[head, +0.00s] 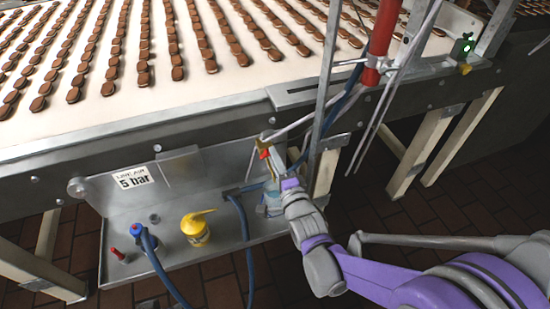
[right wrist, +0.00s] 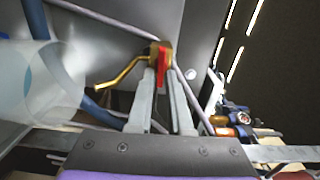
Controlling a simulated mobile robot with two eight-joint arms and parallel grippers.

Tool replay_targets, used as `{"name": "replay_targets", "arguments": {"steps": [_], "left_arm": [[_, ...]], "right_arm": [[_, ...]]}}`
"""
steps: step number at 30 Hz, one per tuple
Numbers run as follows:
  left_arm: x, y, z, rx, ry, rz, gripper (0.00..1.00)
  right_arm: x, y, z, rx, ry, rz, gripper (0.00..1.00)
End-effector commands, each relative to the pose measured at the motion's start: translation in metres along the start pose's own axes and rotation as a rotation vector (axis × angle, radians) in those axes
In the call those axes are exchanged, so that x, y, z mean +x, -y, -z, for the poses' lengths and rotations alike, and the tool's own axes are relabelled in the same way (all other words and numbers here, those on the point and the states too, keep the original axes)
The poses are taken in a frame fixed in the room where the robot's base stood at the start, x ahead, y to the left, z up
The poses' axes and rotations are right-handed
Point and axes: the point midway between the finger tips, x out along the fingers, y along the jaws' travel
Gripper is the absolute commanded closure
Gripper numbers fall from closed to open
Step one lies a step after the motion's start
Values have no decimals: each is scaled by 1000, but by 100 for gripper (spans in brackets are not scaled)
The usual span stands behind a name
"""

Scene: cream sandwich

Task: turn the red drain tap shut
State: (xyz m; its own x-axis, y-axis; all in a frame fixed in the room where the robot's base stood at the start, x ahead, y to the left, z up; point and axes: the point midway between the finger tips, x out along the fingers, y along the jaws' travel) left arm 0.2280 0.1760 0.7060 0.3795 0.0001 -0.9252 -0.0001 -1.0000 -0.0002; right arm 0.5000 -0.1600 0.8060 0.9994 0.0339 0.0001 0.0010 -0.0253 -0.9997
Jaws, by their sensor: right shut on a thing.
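The drain tap (head: 265,143) has a brass body and sits under the edge of the conveyor, above the right end of the metal tray. Its red handle (head: 264,154) is small in the head view. In the right wrist view the brass body (right wrist: 155,47) and bent brass spout (right wrist: 120,73) show clearly, with the red handle (right wrist: 163,62) pointing down between the fingers. My right gripper (head: 274,164) reaches up to the tap from below and is shut on the red handle; its fingers also show in the right wrist view (right wrist: 162,82). My left gripper is out of view.
A translucent bluish container (head: 271,201) stands below the tap. The tray (head: 205,262) holds a yellow oil can (head: 195,228), a red-topped item (head: 116,253) and blue hoses (head: 242,230). A grey post (head: 322,100) and red cylinder (head: 381,35) rise near my arm. Biscuits cover the belt above.

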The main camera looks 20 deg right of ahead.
Motion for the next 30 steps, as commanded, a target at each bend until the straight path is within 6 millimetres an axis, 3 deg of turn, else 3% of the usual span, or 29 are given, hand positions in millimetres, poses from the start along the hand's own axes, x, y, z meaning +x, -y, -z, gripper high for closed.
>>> {"name": "replay_targets", "arguments": {"steps": [18,19,22,30], "left_arm": [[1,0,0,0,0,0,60],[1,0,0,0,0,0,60],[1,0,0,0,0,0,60],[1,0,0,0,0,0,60]], "right_arm": [[0,-1,-1,41,1,-3,100],[0,-1,-1,41,1,-3,79],[0,-1,-1,41,1,-2,61],[0,-1,0,40,0,-1,60]]}}
